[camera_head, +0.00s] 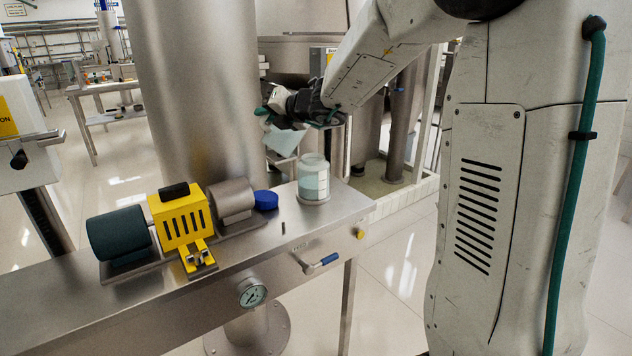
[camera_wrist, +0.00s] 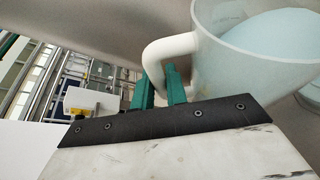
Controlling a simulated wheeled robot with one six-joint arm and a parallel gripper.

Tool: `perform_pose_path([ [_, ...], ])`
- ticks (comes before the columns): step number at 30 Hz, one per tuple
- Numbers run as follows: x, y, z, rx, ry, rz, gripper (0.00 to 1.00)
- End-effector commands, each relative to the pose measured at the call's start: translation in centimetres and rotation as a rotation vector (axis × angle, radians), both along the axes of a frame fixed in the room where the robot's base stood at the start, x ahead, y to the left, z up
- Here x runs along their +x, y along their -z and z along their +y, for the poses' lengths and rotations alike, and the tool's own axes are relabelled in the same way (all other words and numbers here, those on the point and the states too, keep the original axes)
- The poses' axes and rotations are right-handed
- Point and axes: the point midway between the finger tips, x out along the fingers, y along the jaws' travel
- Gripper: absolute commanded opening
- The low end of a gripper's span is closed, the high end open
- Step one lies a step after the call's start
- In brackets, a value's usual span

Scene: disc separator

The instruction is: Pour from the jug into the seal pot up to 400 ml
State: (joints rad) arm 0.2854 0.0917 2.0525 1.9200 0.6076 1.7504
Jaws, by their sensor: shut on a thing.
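The translucent jug (camera_head: 284,141) is tilted in the air beside and above the seal pot in the head view. My gripper (camera_wrist: 160,88) has its green fingers shut on the jug's white handle in the wrist view. The jug (camera_wrist: 215,62) fills the right of that view and holds a pale blue liquid. The seal pot (camera_head: 314,180) is a clear jar standing upright near the table's right end. It holds pale liquid up to an upper part of its wall. White marks on it are too small to read. I cannot tell whether liquid is flowing from the jug.
A motor and pump set with a yellow guard (camera_head: 182,218) stands further left on the steel table (camera_head: 330,222). A large steel column (camera_head: 195,90) rises behind the table. A blue-handled valve (camera_head: 322,263) and a gauge (camera_head: 251,293) are at the front edge.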

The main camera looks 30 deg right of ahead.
Motion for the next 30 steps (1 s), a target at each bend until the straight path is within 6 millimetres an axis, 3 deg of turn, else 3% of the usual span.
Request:
perform_pose_path([
  [30,0.03,-0.53,-0.44,0.099,0.000,0.002,0.00],
])
